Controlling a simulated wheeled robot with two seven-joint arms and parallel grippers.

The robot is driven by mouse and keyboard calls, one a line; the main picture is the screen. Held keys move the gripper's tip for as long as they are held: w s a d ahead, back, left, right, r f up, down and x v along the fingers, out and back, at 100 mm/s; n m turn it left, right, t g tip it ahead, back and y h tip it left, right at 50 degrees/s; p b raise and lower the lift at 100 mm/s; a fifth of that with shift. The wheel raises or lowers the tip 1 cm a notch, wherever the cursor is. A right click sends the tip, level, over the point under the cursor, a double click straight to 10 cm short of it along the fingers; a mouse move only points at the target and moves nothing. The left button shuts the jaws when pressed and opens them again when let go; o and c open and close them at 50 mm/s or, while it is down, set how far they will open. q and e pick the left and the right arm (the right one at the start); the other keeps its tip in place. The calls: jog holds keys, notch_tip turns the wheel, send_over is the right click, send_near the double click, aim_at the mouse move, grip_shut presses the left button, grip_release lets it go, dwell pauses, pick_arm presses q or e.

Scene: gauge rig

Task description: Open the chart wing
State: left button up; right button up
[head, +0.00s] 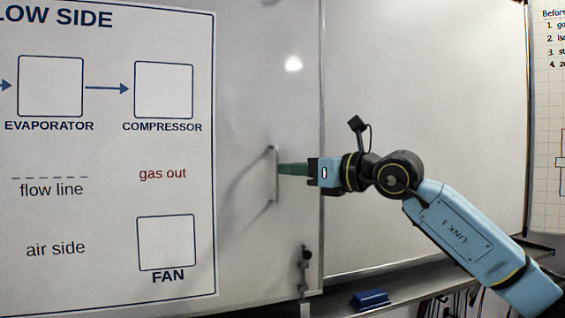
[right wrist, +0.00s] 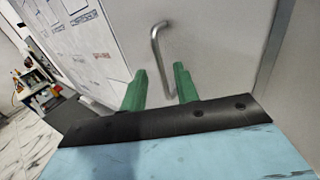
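The chart wing (head: 240,120) is a pale panel on the left with a printed flow chart on it. A grey bar handle (head: 275,175) stands upright near its right edge; it also shows in the right wrist view (right wrist: 156,48). My right gripper (head: 280,169) reaches in from the right, its green fingertips at the handle. In the right wrist view the fingers (right wrist: 160,84) are apart, with the handle's lower part showing between them. They do not look closed on the bar. My left gripper is out of view.
A whiteboard (head: 425,100) lies to the right of the wing's edge. Below it runs a tray (head: 430,284) with a blue eraser (head: 370,299). A dark fitting (head: 304,268) sits at the wing's lower right. A written sheet (head: 548,110) hangs far right.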

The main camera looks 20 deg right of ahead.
jog(key=x, duration=0.3)
jog(key=shift+w+a+p, duration=0.2)
jog(key=shift+w+p, duration=0.1)
jog(key=shift+p, duration=0.05)
grip_shut()
